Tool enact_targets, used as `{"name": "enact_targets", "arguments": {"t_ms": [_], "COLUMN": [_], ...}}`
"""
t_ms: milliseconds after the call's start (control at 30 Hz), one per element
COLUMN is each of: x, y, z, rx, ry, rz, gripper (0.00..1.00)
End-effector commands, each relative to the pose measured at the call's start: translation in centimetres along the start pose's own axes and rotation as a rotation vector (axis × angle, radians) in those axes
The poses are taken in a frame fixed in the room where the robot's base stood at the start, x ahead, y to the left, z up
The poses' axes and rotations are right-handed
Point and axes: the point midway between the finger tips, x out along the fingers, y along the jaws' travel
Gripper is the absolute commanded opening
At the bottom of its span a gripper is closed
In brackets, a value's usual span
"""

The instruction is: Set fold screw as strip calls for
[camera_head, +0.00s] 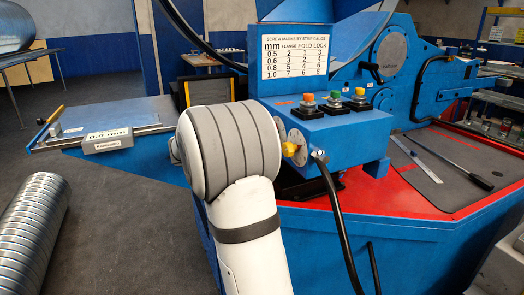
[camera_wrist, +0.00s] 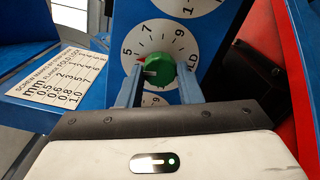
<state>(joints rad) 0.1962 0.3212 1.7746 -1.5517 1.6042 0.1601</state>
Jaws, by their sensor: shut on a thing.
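In the wrist view a round green knob (camera_wrist: 170,66) sits on a white numbered dial (camera_wrist: 158,36) on a blue panel. Its label is partly covered and ends in "LD". The numbers 5, 7 and 9 show. A small red mark is near the 5, and a pale line on the knob points left. My gripper (camera_wrist: 161,80) is shut on the green knob, a finger on each side. In the head view my arm hides the gripper and this knob. A strip gauge plate (camera_head: 106,140) on the left table reads 0.0 mm or 0.8 mm; I cannot tell.
A placard (camera_head: 295,50) lists mm against flange, fold and lock: 0.8 gives fold 4. A ruler (camera_head: 416,159) lies at right, a spiral duct (camera_head: 32,225) at left.

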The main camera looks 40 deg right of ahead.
Motion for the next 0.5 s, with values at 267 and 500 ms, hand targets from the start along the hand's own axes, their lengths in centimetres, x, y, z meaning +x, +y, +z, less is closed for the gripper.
{"name": "enact_targets", "arguments": {"t_ms": [267,500], "x": [-0.01,-0.01], "y": [-0.74,-0.58], "z": [-0.25,-0.18], "rx": [0.263,0.459], "ry": [-0.001,-0.001], "rz": [-0.001,-0.002], "gripper": [0.09,0.09]}}
